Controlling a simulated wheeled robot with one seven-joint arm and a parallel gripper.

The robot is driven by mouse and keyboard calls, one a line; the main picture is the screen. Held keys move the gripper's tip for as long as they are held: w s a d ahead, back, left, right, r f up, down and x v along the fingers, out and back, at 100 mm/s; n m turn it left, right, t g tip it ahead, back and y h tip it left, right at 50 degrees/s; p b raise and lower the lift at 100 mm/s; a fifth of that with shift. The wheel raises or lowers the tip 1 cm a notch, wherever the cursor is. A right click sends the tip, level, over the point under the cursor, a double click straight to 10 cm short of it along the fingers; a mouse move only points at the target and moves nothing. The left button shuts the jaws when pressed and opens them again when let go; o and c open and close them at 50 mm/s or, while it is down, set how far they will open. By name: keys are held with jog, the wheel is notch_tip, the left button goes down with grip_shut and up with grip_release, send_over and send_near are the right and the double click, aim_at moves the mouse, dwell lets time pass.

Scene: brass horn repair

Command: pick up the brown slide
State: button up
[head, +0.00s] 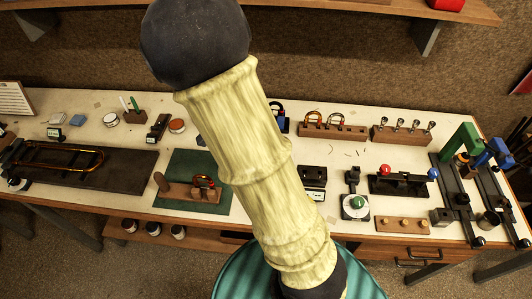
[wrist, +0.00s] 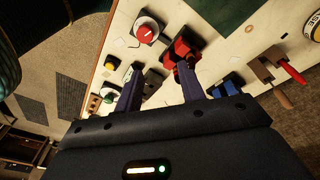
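I cannot make out for certain which piece is the brown slide. In the head view, two orange-brown U-shaped slides, one on the left (head: 313,117) and one on the right (head: 337,119), stand in a wooden rack (head: 345,132) at the back of the bench. Another small curved slide (head: 204,180), reddish, sits on a wooden block on the green mat (head: 215,205). My gripper (wrist: 160,72) shows in the wrist view with its fingers apart and nothing held between them. Its right fingertip appears near a red block (wrist: 183,48); contact cannot be told. My arm hides part of the bench in the head view.
A long brass slide assembly (head: 65,158) lies on a dark mat at left. A wooden rack with several mouthpieces (head: 402,134) stands at back right. Green (head: 462,142) and blue (head: 490,152) clamp fixtures stand at the right end. A shelf (head: 360,12) overhangs behind.

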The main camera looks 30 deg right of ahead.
jog(key=w+d+r+m+h+p, duration=0.1)
jog(key=w+r+m+h+p, duration=0.1)
jog(key=w+m, duration=0.4)
notch_tip(320, 180, up, 2)
jog(key=m+h, duration=0.1)
jog(key=m, duration=0.2)
jog(key=shift+d+r+m, duration=0.25)
jog(key=shift+d+m, duration=0.1)
jog(key=shift+m, duration=0.05)
jog(key=shift+w, duration=0.1)
jog(key=p+x, duration=0.3)
jog(key=x, duration=0.9)
jog(key=shift+d, duration=0.1)
